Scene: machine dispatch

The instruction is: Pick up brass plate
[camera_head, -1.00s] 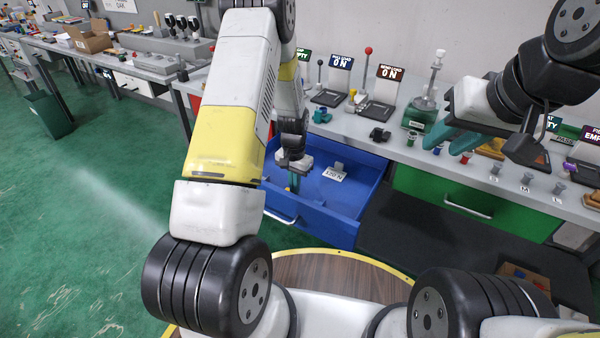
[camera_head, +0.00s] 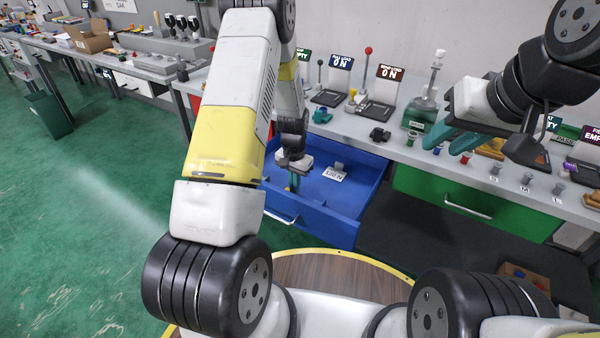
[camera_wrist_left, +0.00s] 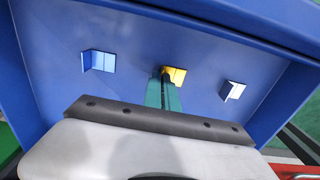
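The brass plate (camera_wrist_left: 177,76) is a small gold piece in the open blue drawer, near the middle of the left wrist view. My left gripper (camera_wrist_left: 165,80) reaches down into the drawer. Its teal fingers are close together at the brass plate, with only a thin dark line between them, and they cover part of it. In the head view my left gripper (camera_head: 294,182) is inside the drawer, and the brass plate cannot be made out there. My right gripper (camera_head: 452,142) has its teal fingers apart and empty above the bench at the right.
A blue plate (camera_wrist_left: 97,61) and a silver plate (camera_wrist_left: 233,91) stand on either side of the brass one. The blue drawer (camera_head: 338,226) has raised walls around my left gripper. A closed green drawer (camera_head: 470,203) is to its right. Small weights and devices stand on the bench (camera_head: 395,150).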

